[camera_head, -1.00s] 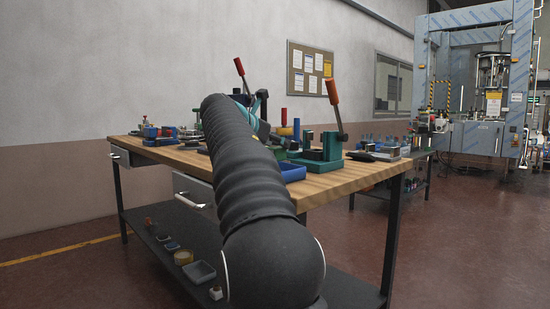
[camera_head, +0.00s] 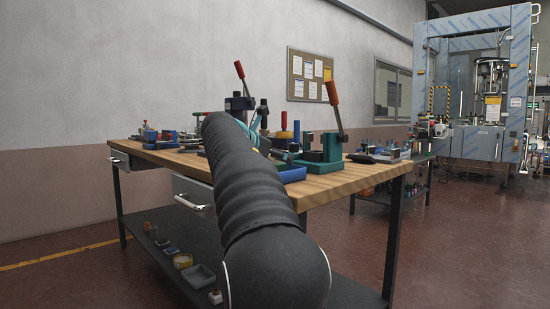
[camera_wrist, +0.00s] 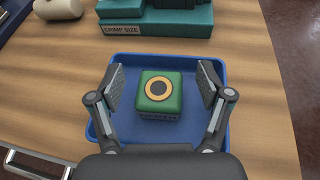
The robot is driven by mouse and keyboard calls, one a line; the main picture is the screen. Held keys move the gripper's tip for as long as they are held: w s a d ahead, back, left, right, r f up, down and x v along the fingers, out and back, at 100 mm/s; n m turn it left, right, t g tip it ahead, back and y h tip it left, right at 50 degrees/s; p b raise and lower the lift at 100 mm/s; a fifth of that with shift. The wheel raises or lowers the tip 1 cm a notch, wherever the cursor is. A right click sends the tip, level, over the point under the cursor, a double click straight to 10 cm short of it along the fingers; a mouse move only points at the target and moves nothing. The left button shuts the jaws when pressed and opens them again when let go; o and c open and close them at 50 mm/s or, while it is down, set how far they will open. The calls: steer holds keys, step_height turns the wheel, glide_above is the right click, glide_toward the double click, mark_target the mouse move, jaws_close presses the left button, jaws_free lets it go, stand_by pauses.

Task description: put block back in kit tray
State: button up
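A green block (camera_wrist: 149,105) with an orange and black ring on top sits inside a blue tray (camera_wrist: 160,60) in the wrist view. My gripper (camera_wrist: 162,88) is open above the tray, one finger on each side of the block, with gaps between the pads and the block. In the head view the blue tray (camera_head: 293,175) shows in part at the table's front edge. My own arm hides the block and gripper there.
A teal fixture labelled "CRIMP SIZE" (camera_wrist: 158,29) stands just behind the tray. Lever presses with red handles (camera_head: 333,93) rise from the wooden workbench (camera_head: 345,182). A drawer handle (camera_wrist: 35,165) sticks out at the front. Bare wood lies right of the tray.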

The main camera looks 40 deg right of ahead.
steer(key=shift+r, duration=0.1)
steer(key=shift+a+r, duration=0.15)
steer(key=p+v, duration=0.1)
steer(key=v, duration=1)
steer(key=shift+s+a, duration=0.15)
steer(key=shift+a, duration=0.15)
steer(key=shift+r, duration=0.1)
steer(key=s+a+f+m+t+y+p, duration=0.1)
steer(key=s+a+f+m+y, duration=0.5)
steer(key=f, duration=1.1)
steer(key=s+a+f+m+t+y+p, duration=0.1)
steer(key=s+a+f+m+y, duration=0.6)
steer(key=s+a+f+m, duration=0.7)
steer(key=shift+s+a+f+p, duration=0.4)
steer(key=shift+s+a+f, duration=0.95)
steer(key=shift+s+a, duration=1.95)
steer(key=shift+s+d, duration=0.25)
steer(key=shift+d, duration=0.05)
